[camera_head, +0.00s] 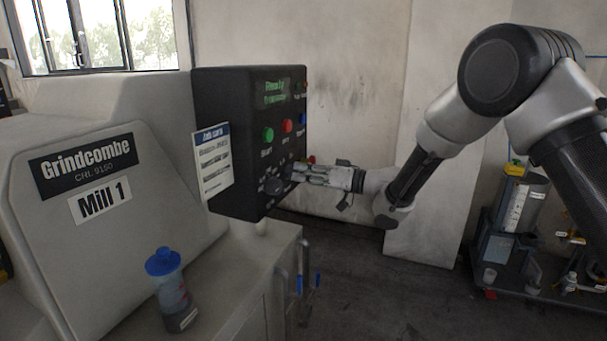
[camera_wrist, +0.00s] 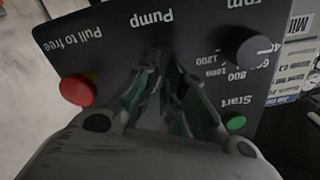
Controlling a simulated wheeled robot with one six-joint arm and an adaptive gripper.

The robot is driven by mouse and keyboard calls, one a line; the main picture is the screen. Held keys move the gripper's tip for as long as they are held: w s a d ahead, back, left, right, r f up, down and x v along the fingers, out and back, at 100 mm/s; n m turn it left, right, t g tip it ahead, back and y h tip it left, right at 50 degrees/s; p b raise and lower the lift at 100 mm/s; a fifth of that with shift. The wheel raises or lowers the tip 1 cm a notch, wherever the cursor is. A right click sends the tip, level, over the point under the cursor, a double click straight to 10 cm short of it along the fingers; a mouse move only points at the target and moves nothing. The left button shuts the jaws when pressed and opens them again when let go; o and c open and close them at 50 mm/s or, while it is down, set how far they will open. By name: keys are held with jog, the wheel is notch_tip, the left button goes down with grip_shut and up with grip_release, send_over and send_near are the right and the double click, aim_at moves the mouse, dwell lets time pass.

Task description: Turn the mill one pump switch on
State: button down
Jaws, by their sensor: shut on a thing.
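The black control panel (camera_head: 235,130) of Mill 1 stands at the picture's centre. In the wrist view the panel (camera_wrist: 110,45) appears upside down, with the label "Pump" (camera_wrist: 152,18). My gripper (camera_head: 297,173) reaches the panel's lower part from the right. In the wrist view my gripper's green-lined fingers (camera_wrist: 165,75) close in at the panel just by the "Pump" label. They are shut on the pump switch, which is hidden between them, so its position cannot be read.
Close to the fingers are a red "Pull to free" button (camera_wrist: 77,90), a dark rpm knob (camera_wrist: 253,50) and a green Start button (camera_wrist: 235,123). A white job card (camera_head: 213,162) is on the panel's left side. A blue-capped bottle (camera_head: 170,290) stands on the mill ledge.

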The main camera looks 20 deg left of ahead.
jog(key=shift+f, duration=0.1)
dwell(0.4)
jog(key=c, duration=1.5)
grip_release()
jog(key=shift+d, duration=0.1)
jog(key=d, duration=0.8)
jog(key=s+d, duration=0.1)
jog(key=d, duration=0.3)
jog(key=shift+w, duration=0.1)
